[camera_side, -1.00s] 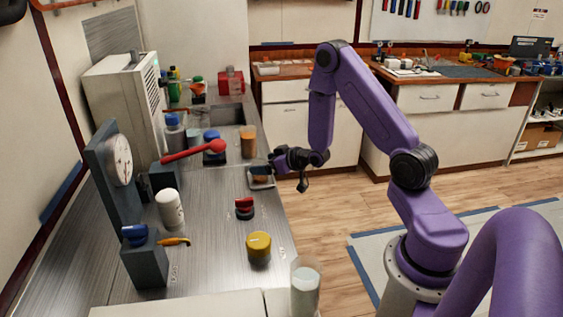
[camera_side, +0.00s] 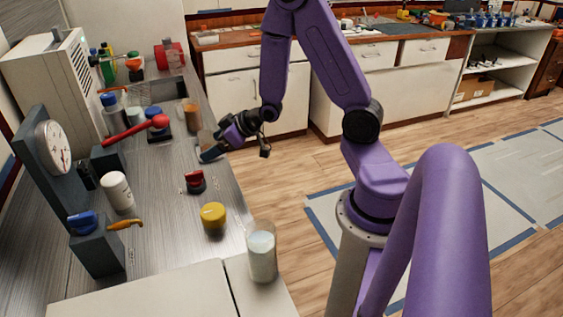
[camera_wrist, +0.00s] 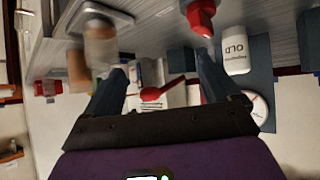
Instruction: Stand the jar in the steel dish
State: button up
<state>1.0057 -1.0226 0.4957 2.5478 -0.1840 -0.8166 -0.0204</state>
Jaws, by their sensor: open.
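A clear jar with brownish contents (camera_wrist: 101,46) appears to stand at the steel dish (camera_wrist: 98,8) in the blurred wrist view, which is upside down. In the side view the jar (camera_side: 206,139) shows as a tan shape at the bench's right edge, behind my gripper (camera_side: 210,153), and the dish is mostly hidden there. I cannot tell whether the jar sits fully inside the dish. My gripper (camera_wrist: 163,70) is open with nothing between its fingers. The jar lies to the left of them in the wrist view.
Another brown-filled jar (camera_side: 193,116) stands farther back. A red-handled lever (camera_side: 140,130) sticks out over the bench. Floor lies open to the right.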

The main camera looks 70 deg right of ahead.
jog(key=s+a+r+n+g+y, duration=0.1)
jog(key=s+a+r+n+g, duration=0.15)
jog(key=s+a, duration=0.35)
jog(key=s+a+r+n+g, duration=0.1)
jog(key=s+a+n+g, duration=0.2)
jog(key=s+a, duration=0.35)
jog(key=s+r+n+g+h, duration=0.1)
jog(key=s+r+n+g, duration=0.1)
jog(key=s, duration=0.5)
jog(key=s+r+n+g+h, duration=0.1)
jog(key=s+r, duration=0.3)
jog(key=s, duration=0.4)
jog(key=shift+a+n+g+h, duration=0.3)
jog(key=shift+a+n+g, duration=0.15)
jog(key=shift+n+g, duration=0.3)
